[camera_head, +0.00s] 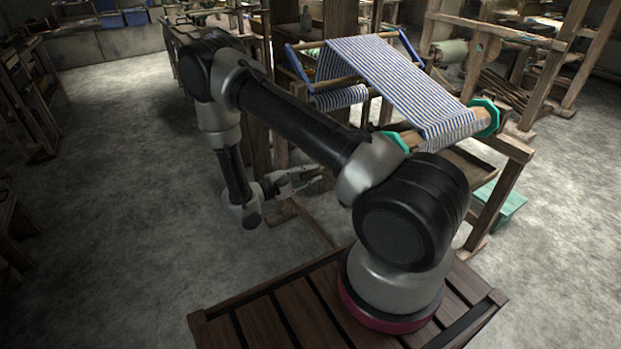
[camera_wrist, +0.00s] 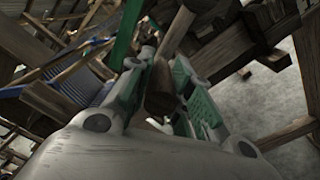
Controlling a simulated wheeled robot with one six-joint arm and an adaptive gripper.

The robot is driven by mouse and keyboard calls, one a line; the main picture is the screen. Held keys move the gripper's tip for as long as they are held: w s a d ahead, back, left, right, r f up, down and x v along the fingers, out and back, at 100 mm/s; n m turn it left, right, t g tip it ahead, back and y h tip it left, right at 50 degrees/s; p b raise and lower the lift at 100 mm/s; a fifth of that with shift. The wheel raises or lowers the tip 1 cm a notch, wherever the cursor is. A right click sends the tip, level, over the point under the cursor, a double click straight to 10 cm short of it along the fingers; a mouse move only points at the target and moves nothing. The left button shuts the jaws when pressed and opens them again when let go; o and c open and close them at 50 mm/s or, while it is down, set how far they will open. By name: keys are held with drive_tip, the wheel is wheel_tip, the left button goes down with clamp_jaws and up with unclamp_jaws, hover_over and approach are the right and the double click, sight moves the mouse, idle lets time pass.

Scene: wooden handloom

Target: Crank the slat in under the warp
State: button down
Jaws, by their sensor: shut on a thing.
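The blue-and-white striped warp (camera_head: 385,75) runs down over the loom to a wooden beam (camera_head: 412,137) with teal octagonal ends (camera_head: 486,118). In the head view my gripper (camera_head: 312,178) is low beside the near left side of the loom, partly hidden behind my arm. In the wrist view my gripper (camera_wrist: 162,98) is shut on a round wooden handle (camera_wrist: 162,88), whose blunt end shows between the fingers. A green bar (camera_wrist: 127,35) rises just left of the handle. Striped warp (camera_wrist: 86,86) shows at the left there. I cannot make out the slat.
The loom's wooden frame (camera_head: 497,195) stands right of my arm. A green box (camera_head: 502,206) is on the floor by its right leg. Shelves (camera_head: 30,95) line the left wall. The concrete floor (camera_head: 125,170) at the left is clear.

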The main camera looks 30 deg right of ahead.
drive_tip(key=shift+w+r+m, duration=0.15)
drive_tip(key=shift+r+m, duration=0.45)
drive_tip(key=shift+m, duration=0.1)
drive_tip(key=shift+w+r+m, duration=0.15)
drive_tip(key=shift+r+m, duration=0.4)
drive_tip(key=shift+m, duration=0.15)
drive_tip(key=shift+r, duration=0.55)
drive_tip(key=shift+r, duration=0.15)
drive_tip(key=c, duration=1.3)
unclamp_jaws()
drive_tip(key=shift+o, duration=0.2)
drive_tip(key=a, duration=1.2)
drive_tip(key=shift+s, duration=0.25)
